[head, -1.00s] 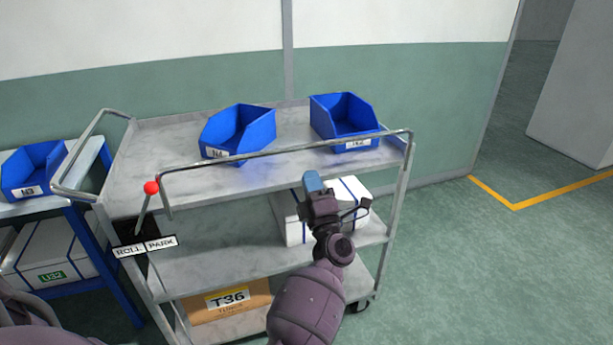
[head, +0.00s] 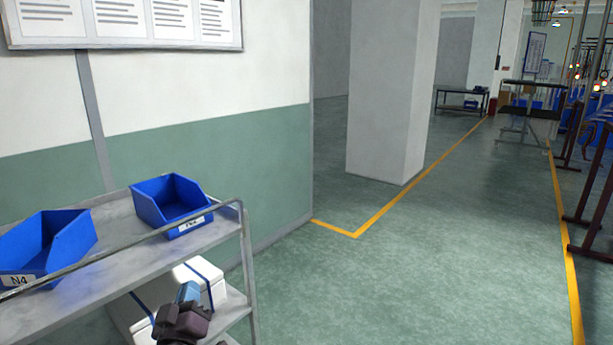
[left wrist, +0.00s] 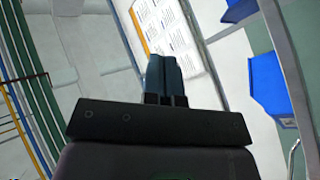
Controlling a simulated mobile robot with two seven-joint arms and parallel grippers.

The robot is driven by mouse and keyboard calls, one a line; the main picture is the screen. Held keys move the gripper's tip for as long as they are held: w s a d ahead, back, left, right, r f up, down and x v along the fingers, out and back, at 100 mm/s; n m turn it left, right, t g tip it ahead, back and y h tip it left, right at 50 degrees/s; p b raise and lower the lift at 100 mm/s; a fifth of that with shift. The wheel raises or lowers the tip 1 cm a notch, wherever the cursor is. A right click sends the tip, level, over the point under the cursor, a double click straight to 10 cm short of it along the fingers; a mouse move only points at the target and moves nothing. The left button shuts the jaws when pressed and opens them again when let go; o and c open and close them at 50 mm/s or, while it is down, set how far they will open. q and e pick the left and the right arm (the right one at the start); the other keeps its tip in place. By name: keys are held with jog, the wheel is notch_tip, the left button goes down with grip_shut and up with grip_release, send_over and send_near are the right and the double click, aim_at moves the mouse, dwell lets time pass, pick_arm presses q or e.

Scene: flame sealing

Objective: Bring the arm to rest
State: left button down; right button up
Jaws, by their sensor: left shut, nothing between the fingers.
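My left gripper (head: 187,292) shows at the bottom left of the head view, with its bluish fingertips pointing up. It is shut with nothing between the fingers. It appears in front of the white box on the cart's lower shelf, and I cannot tell how far apart they are. In the left wrist view the closed fingers (left wrist: 165,72) point toward the wall and its notice board. Most of the arm is below the head view. My right gripper is not in view.
A grey metal cart (head: 120,228) stands at left, with two blue bins (head: 172,203) on top and a white strapped box (head: 207,276) below. A pale pillar (head: 385,95) stands behind.

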pick_arm(q)
jog(key=s+a+f+m+g, duration=0.1)
jog(key=s+f+m+g, duration=0.1)
jog(key=s+f, duration=0.5)
jog(key=s+a+f+m+g, duration=0.1)
jog(key=s+f+m+g, duration=0.2)
jog(key=s, duration=1.1)
jog(key=s+a+f+m+g+h+p, duration=0.1)
jog(key=s+f+g, duration=0.4)
jog(key=s+f, duration=0.6)
notch_tip(320, 180, down, 2)
jog(key=shift+s+a+f+m, duration=0.15)
jog(key=shift+s+a+m, duration=0.15)
jog(key=shift+m, duration=0.5)
